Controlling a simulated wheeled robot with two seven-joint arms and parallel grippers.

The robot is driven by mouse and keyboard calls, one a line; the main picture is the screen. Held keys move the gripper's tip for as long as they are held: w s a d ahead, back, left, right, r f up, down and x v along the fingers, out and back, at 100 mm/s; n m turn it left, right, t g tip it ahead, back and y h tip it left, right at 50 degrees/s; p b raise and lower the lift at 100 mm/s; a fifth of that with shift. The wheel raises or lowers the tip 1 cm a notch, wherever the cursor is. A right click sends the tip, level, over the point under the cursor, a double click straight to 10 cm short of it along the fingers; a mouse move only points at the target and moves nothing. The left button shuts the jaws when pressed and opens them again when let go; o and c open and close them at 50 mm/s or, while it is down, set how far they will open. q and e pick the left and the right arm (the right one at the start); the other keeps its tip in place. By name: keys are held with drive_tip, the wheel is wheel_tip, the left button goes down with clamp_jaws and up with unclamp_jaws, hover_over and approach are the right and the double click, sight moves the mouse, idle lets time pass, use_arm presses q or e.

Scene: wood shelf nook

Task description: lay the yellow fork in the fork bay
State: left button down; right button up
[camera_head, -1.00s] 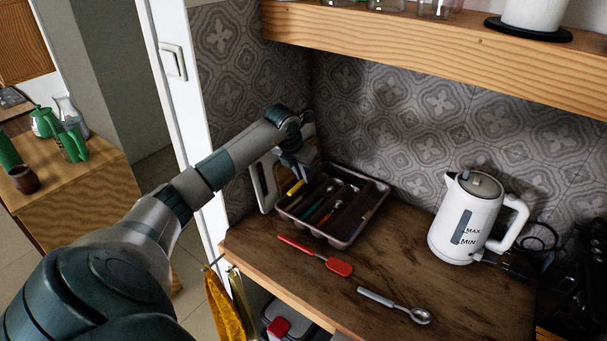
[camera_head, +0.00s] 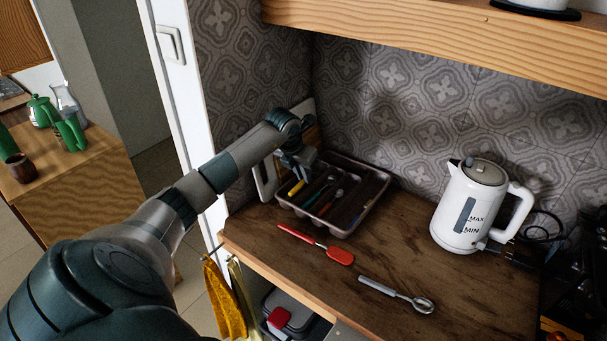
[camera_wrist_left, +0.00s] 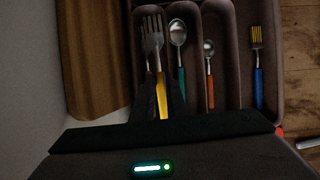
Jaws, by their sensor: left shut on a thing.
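The yellow fork (camera_wrist_left: 162,100) has a silver head and a yellow handle. My left gripper (camera_head: 301,173) is shut on its handle; the fingers (camera_wrist_left: 161,108) show in the left wrist view. The handle also shows in the head view (camera_head: 296,187). The fork lies lengthwise over the leftmost long bay of the dark cutlery tray (camera_head: 384,186). Whether it touches the bay floor is hard to tell. A teal-handled spoon (camera_wrist_left: 179,34) and a small orange-handled spoon (camera_wrist_left: 209,70) lie in neighbouring bays. My right gripper is not in view.
A blue-handled fork (camera_wrist_left: 257,62) lies in the tray's right bay. A red spatula (camera_head: 339,256) and a grey-handled scoop (camera_head: 395,295) lie in front on the wooden counter. A white kettle (camera_head: 474,212) stands to the right. A wooden board (camera_wrist_left: 92,50) stands left of the tray.

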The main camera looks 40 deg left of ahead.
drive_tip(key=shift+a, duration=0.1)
use_arm(q)
drive_tip(key=c, duration=1.7)
unclamp_jaws()
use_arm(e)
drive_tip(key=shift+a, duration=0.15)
